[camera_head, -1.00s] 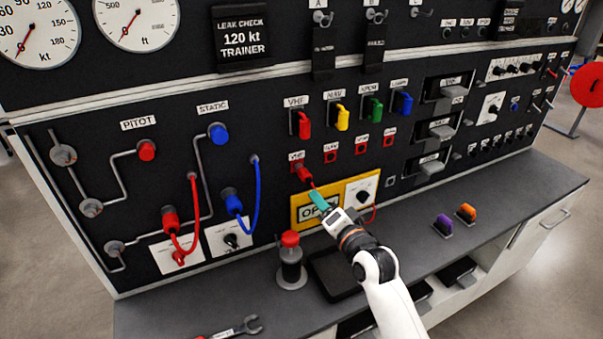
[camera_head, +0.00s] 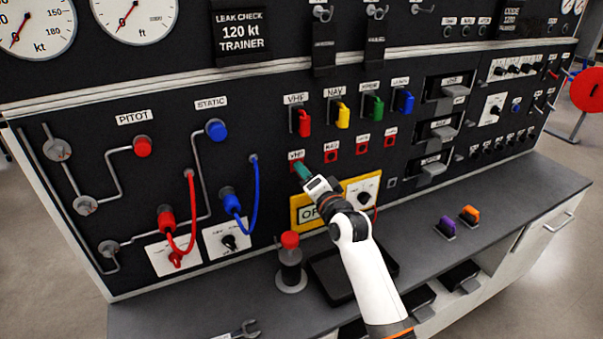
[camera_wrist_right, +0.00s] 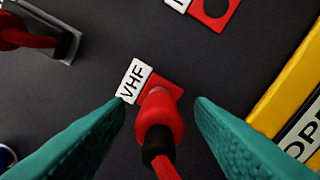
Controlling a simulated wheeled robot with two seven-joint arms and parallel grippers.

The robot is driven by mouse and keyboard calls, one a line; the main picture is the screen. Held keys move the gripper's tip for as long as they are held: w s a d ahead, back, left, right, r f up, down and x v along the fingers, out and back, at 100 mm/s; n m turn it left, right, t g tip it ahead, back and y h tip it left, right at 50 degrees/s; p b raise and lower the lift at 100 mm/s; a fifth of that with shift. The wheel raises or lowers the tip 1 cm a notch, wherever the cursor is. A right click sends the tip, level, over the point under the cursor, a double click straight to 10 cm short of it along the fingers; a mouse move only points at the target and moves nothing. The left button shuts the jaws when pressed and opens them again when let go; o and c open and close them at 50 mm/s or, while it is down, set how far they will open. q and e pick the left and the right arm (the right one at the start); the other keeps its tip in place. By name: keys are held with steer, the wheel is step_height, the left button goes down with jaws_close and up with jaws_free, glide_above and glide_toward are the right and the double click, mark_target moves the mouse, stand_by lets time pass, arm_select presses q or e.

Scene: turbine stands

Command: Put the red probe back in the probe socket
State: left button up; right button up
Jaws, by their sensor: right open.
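The red probe (camera_wrist_right: 160,125) sits at the red square socket under the lower VHF label in the right wrist view. Its black tail and red cable run down toward the bottom of that view. My right gripper (camera_head: 302,172) is at the VHF point in the head view and hides most of the probe there. In the wrist view its teal fingers stand open, one on each side of the probe, with gaps visible on both sides. I cannot tell which fitting is the probe socket. My left gripper is not in view.
A yellow-framed panel (camera_head: 349,184) with a knob lies just right of the probe. Red, yellow, green and blue plugs (camera_head: 304,122) hang above. A red-capped bottle (camera_head: 290,258), a black tray (camera_head: 383,262) and purple and orange pieces (camera_head: 447,225) stand on the bench.

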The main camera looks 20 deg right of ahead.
stand_by(0.4)
steer(key=shift+p, duration=0.3)
stand_by(0.5)
jaws_close()
